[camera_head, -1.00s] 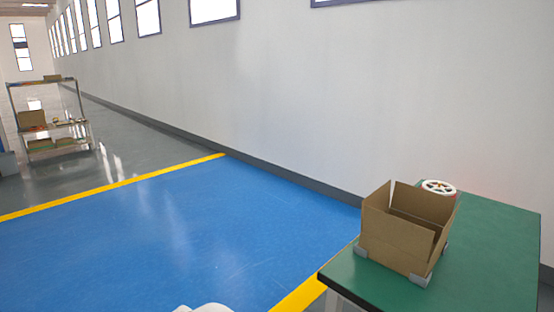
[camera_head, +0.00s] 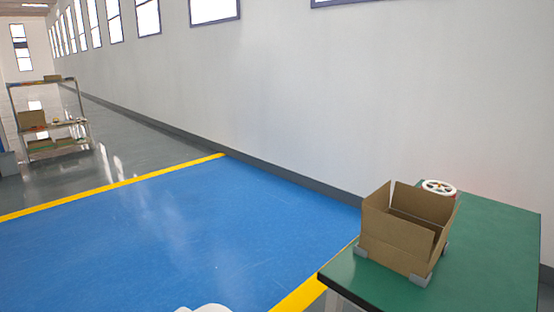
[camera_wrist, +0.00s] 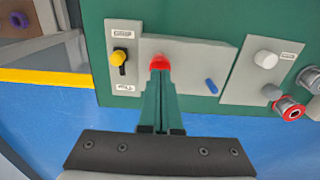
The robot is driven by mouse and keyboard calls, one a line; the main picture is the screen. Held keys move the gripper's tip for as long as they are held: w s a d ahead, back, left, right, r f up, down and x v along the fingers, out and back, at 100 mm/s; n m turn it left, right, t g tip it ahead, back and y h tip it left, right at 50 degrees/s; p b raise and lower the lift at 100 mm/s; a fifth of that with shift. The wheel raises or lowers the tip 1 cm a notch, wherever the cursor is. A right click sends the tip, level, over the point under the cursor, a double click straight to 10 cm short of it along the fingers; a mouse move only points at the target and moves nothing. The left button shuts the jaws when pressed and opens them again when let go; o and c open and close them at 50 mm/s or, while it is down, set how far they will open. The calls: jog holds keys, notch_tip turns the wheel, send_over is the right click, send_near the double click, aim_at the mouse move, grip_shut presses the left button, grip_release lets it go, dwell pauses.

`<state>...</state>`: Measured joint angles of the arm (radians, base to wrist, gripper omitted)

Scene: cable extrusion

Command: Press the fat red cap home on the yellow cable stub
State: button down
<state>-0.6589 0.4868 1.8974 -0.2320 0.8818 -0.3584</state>
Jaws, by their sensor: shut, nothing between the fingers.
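The fat red cap (camera_wrist: 160,62) sits on a light grey plate (camera_wrist: 188,60) on the green machine front in the wrist view. My gripper (camera_wrist: 160,72) points at it with its green fingers shut and empty. The fingertips are at the cap's lower edge and hide part of it. I cannot tell whether they touch it. No yellow cable stub shows at the cap, so I cannot see how far on the cap sits. My gripper is not in the head view.
A yellow knob (camera_wrist: 118,58) is left of the cap. A blue peg (camera_wrist: 211,86) is to its right, then a white knob (camera_wrist: 266,59) and metal fittings with a red ring (camera_wrist: 290,108). The head view shows an open cardboard box (camera_head: 395,244) on a green table (camera_head: 490,270).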

jog(key=shift+f, duration=1.15)
dwell(0.8)
notch_tip(320, 180, up, 6)
jog(key=shift+r, duration=0.55)
jog(key=shift+d, duration=0.15)
jog(key=s+d+r+m, duration=0.3)
jog(key=d+r+m, duration=0.15)
jog(key=d, duration=0.45)
jog(key=s+d+r+m+y, duration=0.1)
jog(key=s+d+r+m, duration=0.1)
jog(key=s+d+m, duration=0.8)
jog(key=s, duration=0.4)
jog(key=shift+s+d+y, duration=0.15)
jog(key=shift+d+y, duration=0.15)
jog(key=shift+y, duration=0.1)
